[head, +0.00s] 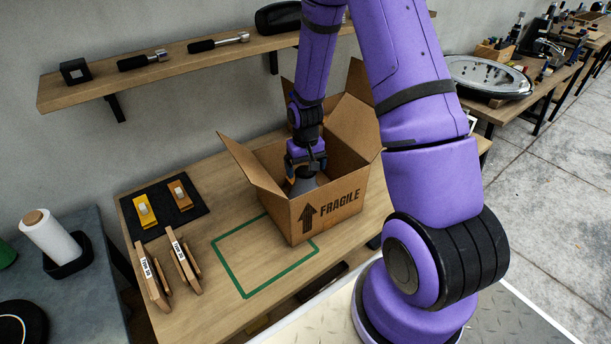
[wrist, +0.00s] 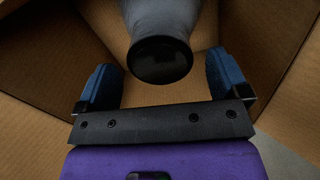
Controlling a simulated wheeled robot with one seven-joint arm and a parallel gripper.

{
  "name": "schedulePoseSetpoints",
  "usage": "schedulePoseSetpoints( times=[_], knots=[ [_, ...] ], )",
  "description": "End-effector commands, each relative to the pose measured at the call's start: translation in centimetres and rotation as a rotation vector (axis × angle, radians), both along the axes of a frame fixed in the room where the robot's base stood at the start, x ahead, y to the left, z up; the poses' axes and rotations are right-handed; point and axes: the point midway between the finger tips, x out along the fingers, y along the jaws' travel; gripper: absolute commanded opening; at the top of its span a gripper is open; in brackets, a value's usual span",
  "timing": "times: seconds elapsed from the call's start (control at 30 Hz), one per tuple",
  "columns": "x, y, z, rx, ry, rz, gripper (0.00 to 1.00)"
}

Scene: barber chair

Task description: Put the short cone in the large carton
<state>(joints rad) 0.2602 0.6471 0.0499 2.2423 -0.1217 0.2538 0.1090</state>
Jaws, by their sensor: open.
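The large carton (head: 328,215) stands open on the wooden bench, with "FRAGILE" and an up arrow on its front. My gripper (head: 304,166) reaches down into it. The short cone (head: 302,187) is a grey tapered shape inside the carton, just under my gripper; its lower part is hidden by the front wall. In the wrist view the cone (wrist: 160,28) shows its dark round end towards me. The blue fingers of my gripper (wrist: 163,70) are spread to either side of that end, with gaps on both sides.
The carton's flaps (head: 250,165) stand up around the opening, close to my arm. Wooden clamps (head: 185,265) and a black mat (head: 163,210) lie left; a tool shelf (head: 190,65) hangs behind.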

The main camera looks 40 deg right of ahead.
Motion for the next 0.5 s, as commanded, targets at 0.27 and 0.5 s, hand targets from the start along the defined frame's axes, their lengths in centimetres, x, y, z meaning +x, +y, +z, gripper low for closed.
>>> schedulePoseSetpoints(
  times=[0.27,0.5],
  knots=[
    [0.0,0.0,4.9,-0.001,-0.003,0.0,0.94],
    [0.0,0.0,7.2,0.0,-0.001,0.0,0.94]
  ],
)
